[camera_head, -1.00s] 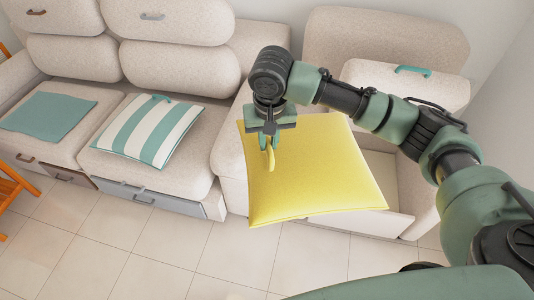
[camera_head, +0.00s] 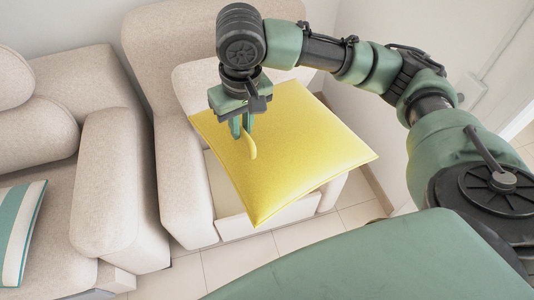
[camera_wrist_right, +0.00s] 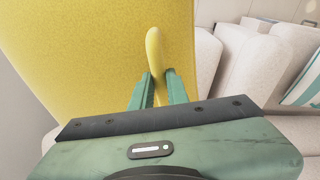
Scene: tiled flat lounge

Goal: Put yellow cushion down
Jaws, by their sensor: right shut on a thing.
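The yellow cushion (camera_head: 300,150) hangs tilted from my right gripper (camera_head: 243,130) in the head view, in front of and above a beige armchair. My right gripper is shut on the yellow loop handle (camera_head: 250,144) at the cushion's left side. In the right wrist view, the fingers (camera_wrist_right: 158,88) pinch the handle (camera_wrist_right: 154,52), and the cushion (camera_wrist_right: 95,50) fills the upper left. The cushion hides much of the armchair's seat and opening. My left gripper is not in view.
A beige sofa (camera_head: 110,180) is at left with a striped cushion (camera_head: 18,225). Tiled floor (camera_head: 240,268) lies in front; a white wall (camera_head: 400,130) is at right.

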